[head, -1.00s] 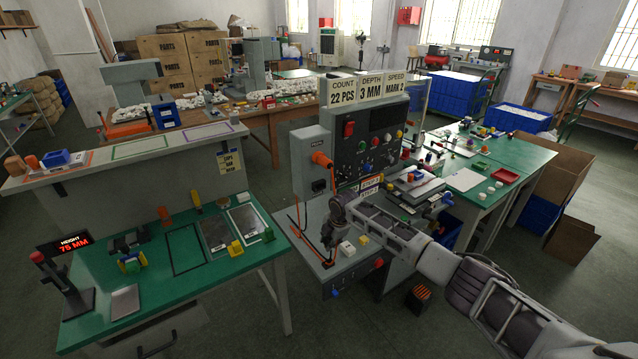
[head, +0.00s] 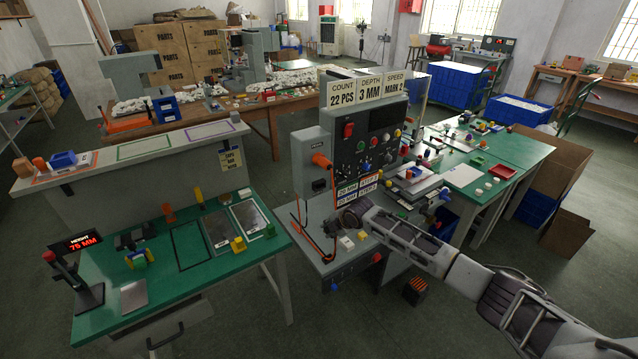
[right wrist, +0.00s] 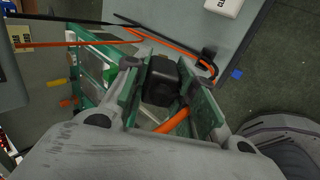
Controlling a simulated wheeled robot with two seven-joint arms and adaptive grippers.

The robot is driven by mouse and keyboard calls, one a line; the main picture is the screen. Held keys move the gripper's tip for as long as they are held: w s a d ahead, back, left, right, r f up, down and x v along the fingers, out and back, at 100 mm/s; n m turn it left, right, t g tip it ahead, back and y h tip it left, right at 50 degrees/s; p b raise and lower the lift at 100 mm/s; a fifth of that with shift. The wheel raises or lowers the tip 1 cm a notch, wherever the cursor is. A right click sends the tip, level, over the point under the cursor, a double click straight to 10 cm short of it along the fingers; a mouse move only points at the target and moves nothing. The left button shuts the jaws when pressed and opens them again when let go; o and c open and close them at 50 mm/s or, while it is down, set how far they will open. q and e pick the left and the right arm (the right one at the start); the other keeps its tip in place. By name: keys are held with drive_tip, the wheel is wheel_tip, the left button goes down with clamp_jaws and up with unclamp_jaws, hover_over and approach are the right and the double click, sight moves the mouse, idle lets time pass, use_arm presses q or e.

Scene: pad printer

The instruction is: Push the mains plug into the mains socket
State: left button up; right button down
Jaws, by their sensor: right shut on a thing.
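The mains plug (right wrist: 160,82) is a black block with an orange cable in the right wrist view. My right gripper (right wrist: 165,72) is shut on it, one green-lined finger on each side. In the head view my right gripper (head: 338,224) is in front of the grey machine, at its lower left, and the plug is mostly hidden there. A grey box (head: 303,171) on the machine's left side carries an orange handle (head: 321,161) and a small black fitting (head: 319,185), which may be the mains socket. The gripper is below and right of this box, apart from it. My left gripper is out of view.
Orange and black cables (head: 300,222) lie on the machine's grey base beside the gripper. The control panel (head: 366,143) rises behind it. A green-topped table (head: 150,270) stands at the left, with a floor gap between.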

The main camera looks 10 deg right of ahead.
drive_tip(key=shift+s+r+t, duration=0.15)
drive_tip(key=shift+r+t, duration=0.45)
drive_tip(key=shift+r, duration=0.35)
drive_tip(key=shift+s+d+r+t+y, duration=0.1)
drive_tip(key=shift+r+t+y, duration=0.4)
drive_tip(key=shift+r, duration=0.4)
drive_tip(key=shift+s+r+t, duration=0.1)
drive_tip(key=shift+r+t, duration=0.8)
drive_tip(key=shift+s+r+t+y+b, duration=0.1)
drive_tip(key=shift+r+t+y+b, duration=0.3)
drive_tip(key=shift+r+t+b, duration=0.4)
wheel_tip(320, 180, up, 7)
drive_tip(key=w+t+y+b, duration=0.1)
drive_tip(key=w+t+b, duration=0.1)
drive_tip(key=t+b, duration=0.2)
drive_tip(key=shift+a+r+y+b, duration=0.15)
drive_tip(key=shift+a+y+b, duration=0.2)
drive_tip(key=shift+b, duration=1.3)
drive_tip(key=shift+w+d, duration=0.1)
drive_tip(key=shift+p, duration=0.45)
